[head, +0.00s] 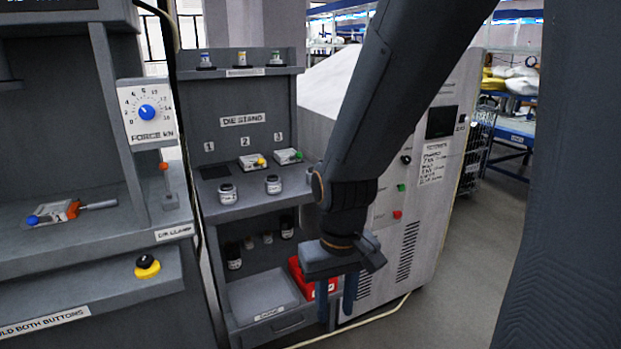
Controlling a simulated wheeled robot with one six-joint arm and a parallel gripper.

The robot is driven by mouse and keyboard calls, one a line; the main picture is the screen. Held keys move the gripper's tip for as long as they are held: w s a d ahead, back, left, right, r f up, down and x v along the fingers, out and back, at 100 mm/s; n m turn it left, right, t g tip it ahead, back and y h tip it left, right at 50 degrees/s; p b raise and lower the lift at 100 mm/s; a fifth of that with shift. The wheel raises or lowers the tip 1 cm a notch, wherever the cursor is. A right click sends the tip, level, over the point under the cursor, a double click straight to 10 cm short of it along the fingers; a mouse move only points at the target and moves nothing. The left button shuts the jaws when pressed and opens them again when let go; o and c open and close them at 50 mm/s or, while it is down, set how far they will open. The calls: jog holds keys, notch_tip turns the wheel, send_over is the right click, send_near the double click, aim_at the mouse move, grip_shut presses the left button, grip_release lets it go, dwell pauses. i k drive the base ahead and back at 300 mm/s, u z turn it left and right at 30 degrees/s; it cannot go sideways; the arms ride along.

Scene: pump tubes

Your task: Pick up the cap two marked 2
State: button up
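I cannot make out a 2 on any cap. On the shelf below, two small dark jars with white bands, a left jar (227,194) and a middle jar (273,185), stand upright; another is partly hidden by my arm. My gripper (337,302) hangs fingers down in front of the stand's lower right side, apart from these pieces. Its fingers are apart, with nothing seen between them.
Position 1 shows a dark square (215,171). Below are more small jars, a grey tray (262,296) and a red bin (300,274). A press stands left, a grey cabinet (425,190) right.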

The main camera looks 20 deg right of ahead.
aim_at(227, 198)
jog(key=z, duration=0.4)
jog(key=i, duration=1.1)
jog(key=u, duration=0.7)
jog(key=i, duration=0.55)
